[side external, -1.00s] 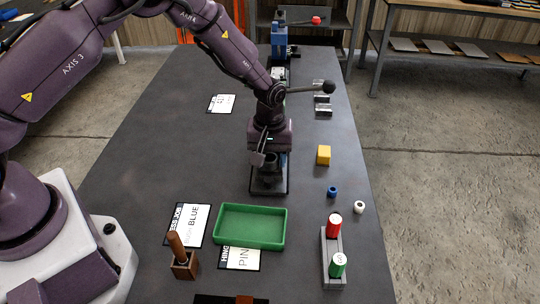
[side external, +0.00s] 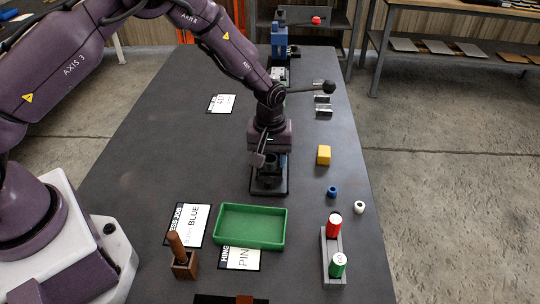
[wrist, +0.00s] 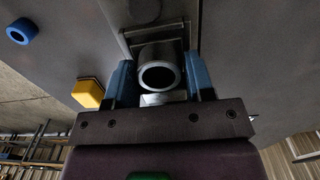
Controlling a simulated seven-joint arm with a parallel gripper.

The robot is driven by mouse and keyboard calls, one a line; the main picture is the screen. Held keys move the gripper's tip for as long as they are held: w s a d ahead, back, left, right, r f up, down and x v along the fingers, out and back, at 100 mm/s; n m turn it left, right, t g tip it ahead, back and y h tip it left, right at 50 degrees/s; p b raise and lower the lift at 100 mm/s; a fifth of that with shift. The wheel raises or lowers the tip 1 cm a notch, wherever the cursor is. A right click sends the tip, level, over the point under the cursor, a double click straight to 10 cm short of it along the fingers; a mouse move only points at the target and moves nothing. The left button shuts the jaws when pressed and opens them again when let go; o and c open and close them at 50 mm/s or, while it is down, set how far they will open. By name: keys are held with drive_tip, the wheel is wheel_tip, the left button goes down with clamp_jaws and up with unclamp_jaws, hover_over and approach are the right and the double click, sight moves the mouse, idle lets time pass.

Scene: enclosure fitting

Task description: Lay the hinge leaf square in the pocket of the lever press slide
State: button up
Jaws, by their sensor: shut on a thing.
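My gripper (wrist: 162,90) is down at the near lever press, its two blue fingers shut on a small bright metal piece (wrist: 165,98), probably the hinge leaf, seen only as a strip between them. A dark round ram or tube with a silver rim (wrist: 160,76) stands just beyond the piece in the wrist view. The press base (side external: 268,188) shows below my gripper in the side view. The press lever (side external: 305,89) with its black ball sticks out to the right. My arm hides most of this press, and the slide pocket and the leaf's seating cannot be made out.
A yellow block (side external: 323,155), a blue ring (side external: 332,191) and a white ring (side external: 359,207) lie to the right. A green tray (side external: 250,226), a holder with red and green pieces (side external: 330,265) and cards are in front. A blue press (side external: 279,40) stands behind.

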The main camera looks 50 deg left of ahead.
drive_tip(key=shift+f, duration=0.35)
drive_tip(key=shift+r, duration=0.15)
drive_tip(key=shift+r, duration=0.3)
drive_tip(key=shift+w, duration=0.1)
idle(1.2)
drive_tip(key=shift+f, duration=0.45)
drive_tip(key=shift+r, duration=0.2)
drive_tip(key=shift+r, duration=0.25)
idle(1.2)
drive_tip(key=shift+f, duration=0.4)
idle(0.5)
